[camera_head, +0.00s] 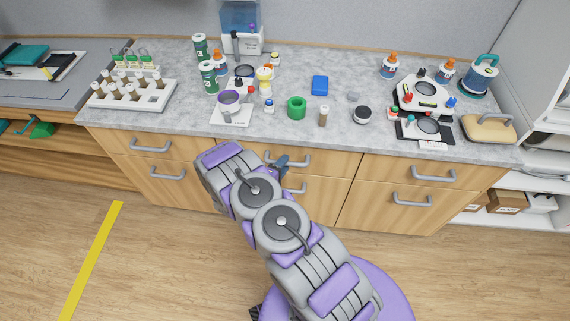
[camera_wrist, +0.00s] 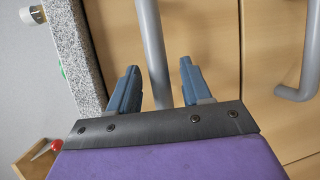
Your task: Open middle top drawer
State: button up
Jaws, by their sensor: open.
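The middle top drawer (camera_head: 335,162) has a light wood front just under the grey countertop, and it looks closed. Its grey bar handle (camera_head: 300,161) is partly hidden by my arm and gripper. My gripper (camera_head: 281,164) is at the left part of this handle. In the wrist view my gripper (camera_wrist: 160,68) is open, with one blue-grey finger on each side of the handle bar (camera_wrist: 150,40). The bar runs between the fingers; neither finger is clearly seen touching it.
The lower middle drawer's handle (camera_wrist: 300,70) is off to the right in the wrist view. The speckled countertop (camera_wrist: 75,40) edge is to the left. Lab items, including a green ring (camera_head: 297,108) and a vial rack (camera_head: 135,95), stand on the counter. Open floor lies in front.

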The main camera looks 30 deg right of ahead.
jog(key=shift+x, duration=0.8)
jog(key=shift+s, duration=0.1)
grip_shut()
